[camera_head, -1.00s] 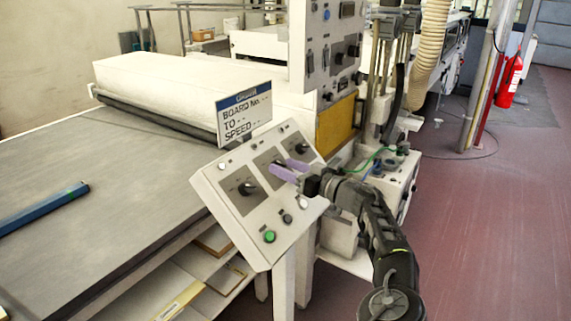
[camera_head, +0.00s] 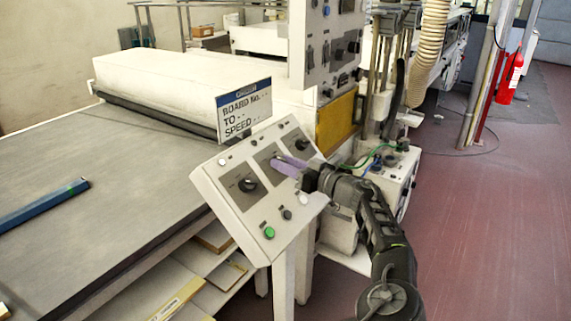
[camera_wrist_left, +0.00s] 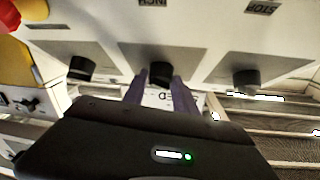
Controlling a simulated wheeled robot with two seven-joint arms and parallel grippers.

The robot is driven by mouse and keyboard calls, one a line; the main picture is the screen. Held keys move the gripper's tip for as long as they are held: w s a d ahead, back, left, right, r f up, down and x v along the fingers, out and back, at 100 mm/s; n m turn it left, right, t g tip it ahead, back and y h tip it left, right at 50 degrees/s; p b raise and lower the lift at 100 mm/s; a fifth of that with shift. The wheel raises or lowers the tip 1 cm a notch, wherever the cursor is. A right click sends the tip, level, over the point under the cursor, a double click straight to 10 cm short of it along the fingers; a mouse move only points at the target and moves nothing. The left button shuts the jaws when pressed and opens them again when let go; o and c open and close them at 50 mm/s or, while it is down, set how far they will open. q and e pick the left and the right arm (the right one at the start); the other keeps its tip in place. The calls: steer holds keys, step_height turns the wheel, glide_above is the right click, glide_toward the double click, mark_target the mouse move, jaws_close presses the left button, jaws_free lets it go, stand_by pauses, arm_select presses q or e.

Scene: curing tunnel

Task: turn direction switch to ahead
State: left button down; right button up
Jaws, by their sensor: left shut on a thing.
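A slanted white control panel (camera_head: 232,211) carries three black knobs in a row on grey plates. My left gripper (camera_head: 279,162) is at the middle knob, its purple fingers covering most of that knob in the head view. In the left wrist view the middle black knob (camera_wrist_left: 160,72) sits between the tips of the two purple fingers, and the gripper is shut on it. The left knob (camera_head: 247,185) and right knob (camera_head: 302,146) are free. The labels are too small to tell which knob is the direction switch. My right gripper is not in view.
A green button (camera_head: 269,232) and other small buttons lie below the knobs. A sign (camera_head: 244,107) stands behind the panel. A taller switch box (camera_head: 313,80) rises behind it. A grey conveyor bed (camera_head: 85,235) lies to the left. Open floor is at the right.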

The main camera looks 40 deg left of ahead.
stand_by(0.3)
